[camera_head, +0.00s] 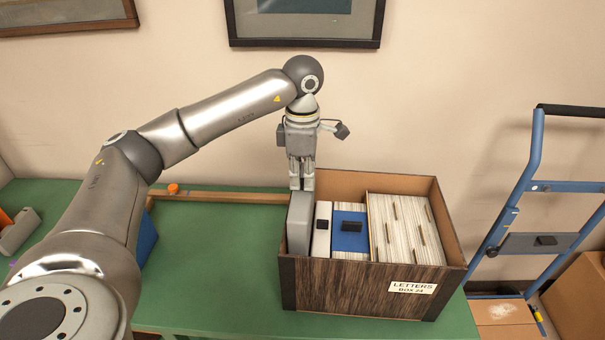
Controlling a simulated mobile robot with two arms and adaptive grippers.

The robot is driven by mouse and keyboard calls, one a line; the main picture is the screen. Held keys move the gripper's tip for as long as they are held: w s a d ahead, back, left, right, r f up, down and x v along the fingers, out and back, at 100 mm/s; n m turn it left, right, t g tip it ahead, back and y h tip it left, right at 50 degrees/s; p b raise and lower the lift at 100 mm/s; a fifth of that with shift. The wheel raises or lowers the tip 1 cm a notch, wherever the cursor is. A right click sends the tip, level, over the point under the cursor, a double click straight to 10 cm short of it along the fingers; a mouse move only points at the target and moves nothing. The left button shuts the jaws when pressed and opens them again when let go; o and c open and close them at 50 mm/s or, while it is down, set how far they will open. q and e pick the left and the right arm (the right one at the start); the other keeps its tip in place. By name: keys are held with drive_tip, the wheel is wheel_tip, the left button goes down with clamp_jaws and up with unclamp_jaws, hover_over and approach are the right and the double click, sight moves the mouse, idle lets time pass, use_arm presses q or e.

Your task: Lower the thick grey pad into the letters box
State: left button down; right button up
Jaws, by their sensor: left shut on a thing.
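The letters box (375,290) is a dark wood-grain open box labelled "LETTERS BOX 24" on the green table. The thick grey pad (299,222) stands upright at the box's left end, partly behind the front wall. Its lower part is hidden, so I cannot tell how deep it sits. My left gripper (301,186) is above the pad, shut on its top edge, pointing down. Right of the pad in the box are a white binder (321,230), a blue one (350,232) and several upright paper files (400,228). My right gripper is not in view.
The green table (225,270) is clear left of the box. A wooden strip (230,197) with an orange knob (173,189) lies along the back. A blue object (147,238) is partly behind my arm. A blue hand truck (530,200) and cardboard boxes (580,295) stand at right.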

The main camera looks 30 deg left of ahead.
sight(303, 189)
use_arm(q)
drive_tip(key=shift+f+b, duration=1.6)
drive_tip(key=shift+f, duration=1)
drive_tip(key=shift+f+b, duration=2.5)
drive_tip(key=shift+f, duration=1.2)
drive_tip(key=c, duration=1.5)
unclamp_jaws()
drive_tip(key=shift+r, duration=0.15)
drive_tip(key=shift+c, duration=0.3)
drive_tip(key=shift+r+p, duration=2.6)
drive_tip(key=shift+r, duration=0.95)
